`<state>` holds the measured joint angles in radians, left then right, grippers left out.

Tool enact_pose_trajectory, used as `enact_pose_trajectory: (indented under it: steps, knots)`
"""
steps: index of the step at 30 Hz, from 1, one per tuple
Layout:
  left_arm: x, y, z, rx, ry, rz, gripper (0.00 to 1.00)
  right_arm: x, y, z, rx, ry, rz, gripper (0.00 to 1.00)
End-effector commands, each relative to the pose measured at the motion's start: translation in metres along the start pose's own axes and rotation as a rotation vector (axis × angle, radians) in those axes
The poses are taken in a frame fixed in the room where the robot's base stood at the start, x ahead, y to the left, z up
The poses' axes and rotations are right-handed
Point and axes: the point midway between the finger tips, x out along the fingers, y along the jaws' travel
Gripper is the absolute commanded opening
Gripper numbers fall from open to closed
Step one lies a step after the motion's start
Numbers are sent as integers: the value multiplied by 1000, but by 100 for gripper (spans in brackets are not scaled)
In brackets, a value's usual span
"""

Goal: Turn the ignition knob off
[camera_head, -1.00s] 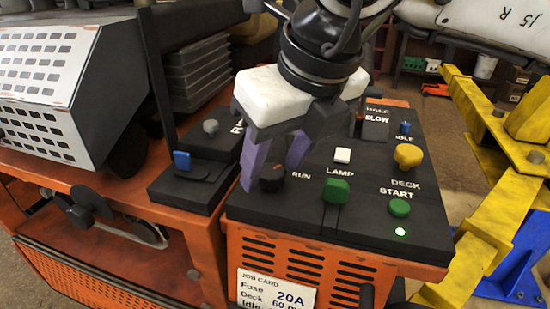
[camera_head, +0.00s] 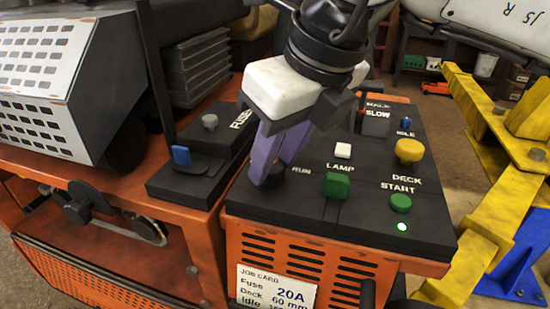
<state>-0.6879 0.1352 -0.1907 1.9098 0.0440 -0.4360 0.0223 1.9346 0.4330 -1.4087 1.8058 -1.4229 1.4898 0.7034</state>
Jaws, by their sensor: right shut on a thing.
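The ignition knob (camera_head: 272,180) is a small black knob on the dark top of the orange control console, left of the RUN label. My right gripper (camera_head: 268,178) reaches down from above with its purple fingers close together, shut on the knob. The fingers hide most of the knob, so its pointing direction cannot be told. My left gripper is not in view.
A fuse box with a blue tab (camera_head: 181,155) stands left.

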Motion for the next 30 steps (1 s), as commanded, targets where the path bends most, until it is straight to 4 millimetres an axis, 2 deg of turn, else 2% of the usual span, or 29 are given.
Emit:
enact_pose_trajectory:
  steps: [4, 11, 21, 30]
  knots:
    - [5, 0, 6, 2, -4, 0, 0, 2, -2, 0, -101, -3, 47, 8]
    - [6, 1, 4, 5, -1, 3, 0, 0, -4, 2, -299, -4, 130, 8]
    - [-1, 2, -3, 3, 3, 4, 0, -1, -6, 4, -586, -5, 248, 8]
    - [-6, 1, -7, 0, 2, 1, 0, -1, -7, 5, -771, -5, 321, 8]
